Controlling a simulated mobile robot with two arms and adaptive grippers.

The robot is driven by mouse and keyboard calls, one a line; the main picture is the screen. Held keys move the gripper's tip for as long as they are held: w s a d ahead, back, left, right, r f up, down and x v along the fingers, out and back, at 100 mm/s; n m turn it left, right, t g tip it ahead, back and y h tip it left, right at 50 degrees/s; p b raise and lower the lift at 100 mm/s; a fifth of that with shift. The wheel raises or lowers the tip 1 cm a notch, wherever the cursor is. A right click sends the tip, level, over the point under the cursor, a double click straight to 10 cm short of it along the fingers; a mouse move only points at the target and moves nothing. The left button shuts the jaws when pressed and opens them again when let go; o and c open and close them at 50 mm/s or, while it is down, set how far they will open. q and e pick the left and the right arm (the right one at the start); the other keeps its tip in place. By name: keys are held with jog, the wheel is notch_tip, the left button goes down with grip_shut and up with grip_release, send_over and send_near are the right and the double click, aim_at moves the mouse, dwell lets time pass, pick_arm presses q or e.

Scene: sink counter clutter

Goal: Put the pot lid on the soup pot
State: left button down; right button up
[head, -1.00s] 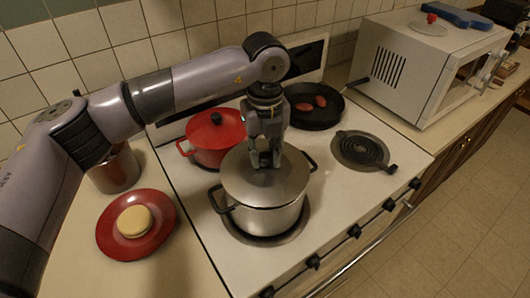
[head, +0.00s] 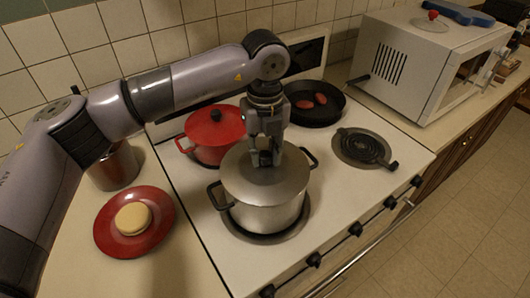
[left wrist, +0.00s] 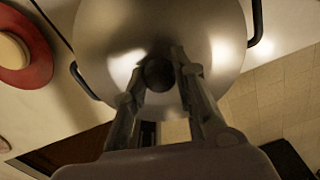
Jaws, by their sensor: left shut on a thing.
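The steel soup pot (head: 266,217) stands on the front left burner of the stove, with a black handle on each side. The grey metal pot lid (head: 245,184) lies over the pot's mouth and looks about level; any small gap at the rim cannot be told. My left gripper (head: 264,160) points down over the middle of the lid. In the left wrist view its fingers are shut on the lid's round dark knob (left wrist: 159,74), and the lid (left wrist: 205,30) fills the upper middle. My right gripper is not in view.
A red lidded pot (head: 213,140) stands close behind the soup pot. A black pan (head: 318,108) with red items is on the back right burner. The front right burner (head: 362,148) is empty. A red plate (head: 160,230) lies on the left counter beside a metal canister (head: 115,168).

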aim_at(265, 155)
pick_arm(q)
jog(key=shift+f, duration=0.15)
jog(key=c, duration=1.2)
grip_release()
jog(key=shift+c, duration=0.2)
notch_tip(265, 155, up, 12)
